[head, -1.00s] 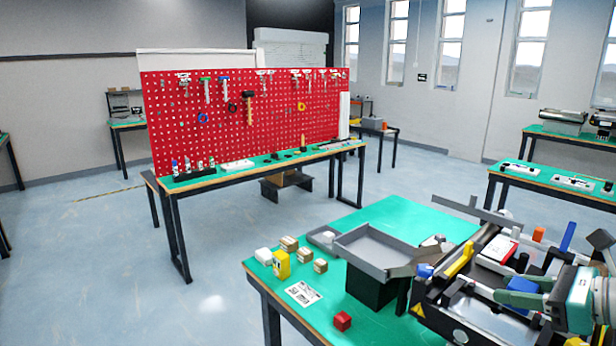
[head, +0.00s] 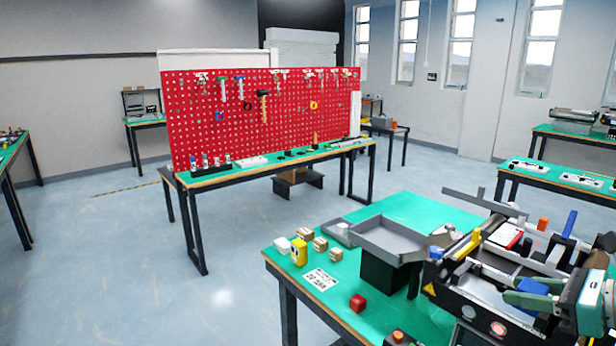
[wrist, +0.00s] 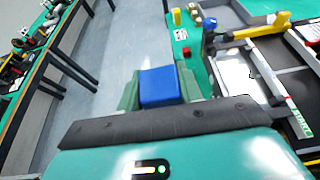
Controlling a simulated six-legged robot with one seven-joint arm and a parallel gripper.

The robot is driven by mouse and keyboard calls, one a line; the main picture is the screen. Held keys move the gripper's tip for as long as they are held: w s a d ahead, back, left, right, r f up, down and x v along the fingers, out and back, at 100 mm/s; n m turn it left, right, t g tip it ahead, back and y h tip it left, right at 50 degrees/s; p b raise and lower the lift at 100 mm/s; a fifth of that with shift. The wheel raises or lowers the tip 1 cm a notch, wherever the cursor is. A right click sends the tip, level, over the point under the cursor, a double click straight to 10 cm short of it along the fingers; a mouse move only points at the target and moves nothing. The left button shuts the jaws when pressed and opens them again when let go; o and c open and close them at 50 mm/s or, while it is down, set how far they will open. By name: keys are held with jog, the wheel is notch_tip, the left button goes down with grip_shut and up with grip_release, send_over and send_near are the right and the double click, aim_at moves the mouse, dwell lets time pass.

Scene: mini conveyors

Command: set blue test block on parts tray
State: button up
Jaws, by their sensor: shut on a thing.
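My gripper (head: 527,298), with green jaws, is shut on the blue test block (head: 531,286), at the right of the head view, in front of or over the conveyor. In the wrist view the block (wrist: 160,86) sits between the two jaws, with floor and the table edge beyond it. A small, low grey tray (head: 329,227) lies on the green table. A larger grey tray (head: 372,240) stands beside it on a black stand, left of my gripper. I cannot tell which one is the parts tray.
The mini conveyor (head: 470,285) fills the table's right end, with a blue upright and yellow parts. Floor to the left is open.

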jog(key=w+a+f+n+g+y, duration=0.1)
jog(key=w+a+f, duration=0.4)
jog(key=f, duration=0.7)
jog(key=w+a+f+n+g+y, duration=0.1)
jog(key=w+a+f, duration=0.4)
jog(key=a+f, duration=0.3)
jog(key=w+a+f+n, duration=0.1)
jog(key=w+a+f, duration=0.5)
jog(key=f, duration=1)
jog(key=shift+a+f+g+y, duration=0.4)
jog(key=shift+a, duration=0.35)
